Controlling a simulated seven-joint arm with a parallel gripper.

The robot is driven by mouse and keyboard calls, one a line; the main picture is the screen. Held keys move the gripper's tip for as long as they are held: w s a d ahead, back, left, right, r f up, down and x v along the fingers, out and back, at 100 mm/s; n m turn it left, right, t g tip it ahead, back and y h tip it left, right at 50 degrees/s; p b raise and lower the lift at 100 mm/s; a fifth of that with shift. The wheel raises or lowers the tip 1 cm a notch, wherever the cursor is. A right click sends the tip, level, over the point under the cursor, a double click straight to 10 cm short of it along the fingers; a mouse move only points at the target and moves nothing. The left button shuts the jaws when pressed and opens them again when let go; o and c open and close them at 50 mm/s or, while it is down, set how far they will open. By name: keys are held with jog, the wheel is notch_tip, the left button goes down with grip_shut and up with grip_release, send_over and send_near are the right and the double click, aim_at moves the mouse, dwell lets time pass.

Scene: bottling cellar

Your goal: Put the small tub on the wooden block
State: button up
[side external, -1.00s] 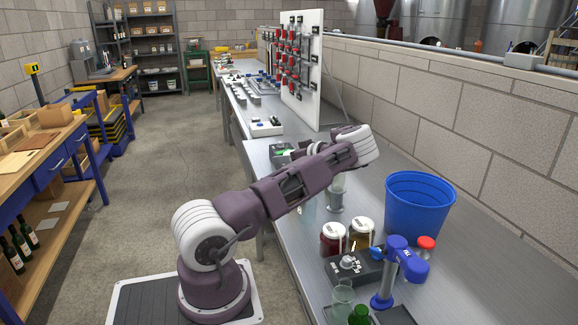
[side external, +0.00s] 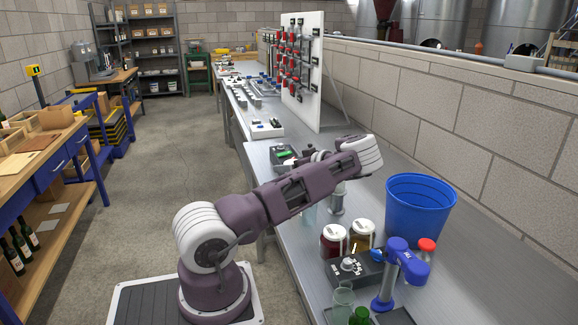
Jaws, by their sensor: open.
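I cannot make out the small tub or the wooden block in the side external view; my arm covers part of the bench. My gripper does not show clearly; my forearm and wrist hide the space behind them. My wrist is raised over the steel bench (side external: 470,262), to the left of the blue bucket.
A blue bucket (side external: 418,212) stands near the wall. Two jars (side external: 333,242) with pale lids, a black device (side external: 352,268) and a blue stand (side external: 384,296) are in front. A device with a green display (side external: 284,156) lies beyond my arm. The right bench surface is clear.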

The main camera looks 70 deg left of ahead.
jog(key=w+d+r+m+t+h, duration=0.1)
jog(key=d+r+m+t+h, duration=0.2)
jog(key=d, duration=0.8)
jog(key=w+d+r+m+t+h, duration=0.1)
jog(key=d+r+m+h, duration=0.3)
jog(key=d, duration=0.7)
jog(key=w+d+r+m+t+h, duration=0.15)
jog(key=d+r, duration=0.35)
jog(key=d, duration=0.6)
jog(key=s+d+r+m+t+h, duration=0.2)
jog(key=s+d+r+m+t, duration=0.1)
jog(key=s+d+m, duration=0.4)
jog(key=s+d+r+m+t+h, duration=0.1)
jog(key=s+d+r+m+t, duration=0.2)
jog(key=s+d+m, duration=0.5)
jog(key=s+d+r, duration=0.1)
jog(key=s+d, duration=0.2)
jog(key=d, duration=0.4)
jog(key=shift+s+r+h, duration=0.15)
jog(key=shift+r+h, duration=0.05)
jog(key=shift+h, duration=0.15)
